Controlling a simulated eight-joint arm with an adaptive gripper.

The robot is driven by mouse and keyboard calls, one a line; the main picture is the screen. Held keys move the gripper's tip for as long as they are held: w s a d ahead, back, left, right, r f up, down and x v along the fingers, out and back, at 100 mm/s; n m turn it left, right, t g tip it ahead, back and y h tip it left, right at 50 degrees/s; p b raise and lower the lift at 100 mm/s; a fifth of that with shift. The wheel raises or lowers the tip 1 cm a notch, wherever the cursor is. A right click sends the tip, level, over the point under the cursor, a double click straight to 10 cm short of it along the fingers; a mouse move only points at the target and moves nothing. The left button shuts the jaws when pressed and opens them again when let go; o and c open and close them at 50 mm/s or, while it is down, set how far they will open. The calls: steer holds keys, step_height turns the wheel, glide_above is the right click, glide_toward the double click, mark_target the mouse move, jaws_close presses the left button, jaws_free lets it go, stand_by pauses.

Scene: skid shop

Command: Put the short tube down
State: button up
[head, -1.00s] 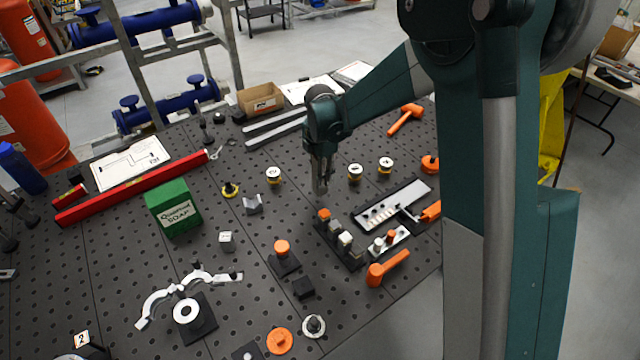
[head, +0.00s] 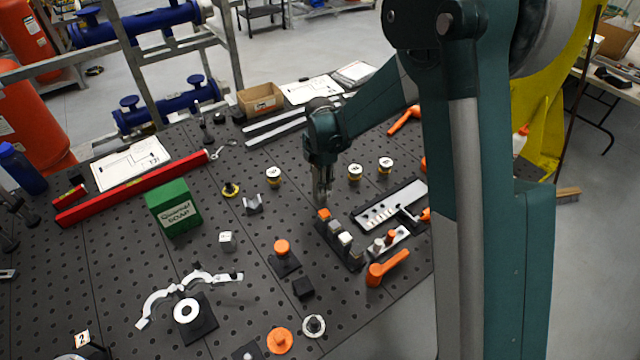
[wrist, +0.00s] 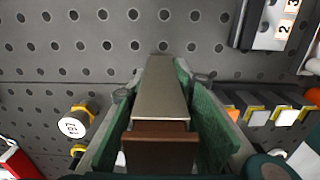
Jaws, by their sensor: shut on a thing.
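My gripper (head: 323,190) points down above the table, just behind the black rack's far end in the head view. In the wrist view its two green-padded fingers are closed on the sides of a short tube (wrist: 160,103), a grey metallic straight piece with a brown near end. The tube's far end points away over the perforated table top (wrist: 110,45). In the head view the tube is mostly hidden between the fingers, and I cannot tell whether it touches the table.
The black rack (head: 354,262) with small orange, grey and white pieces stands close in front of my gripper. A green box (head: 174,207) stands left.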

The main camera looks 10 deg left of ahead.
steer(key=shift+f, duration=0.15)
steer(key=o, duration=1.1)
steer(key=shift+r, duration=0.2)
step_height(320, 180, up, 12)
stand_by(0.9)
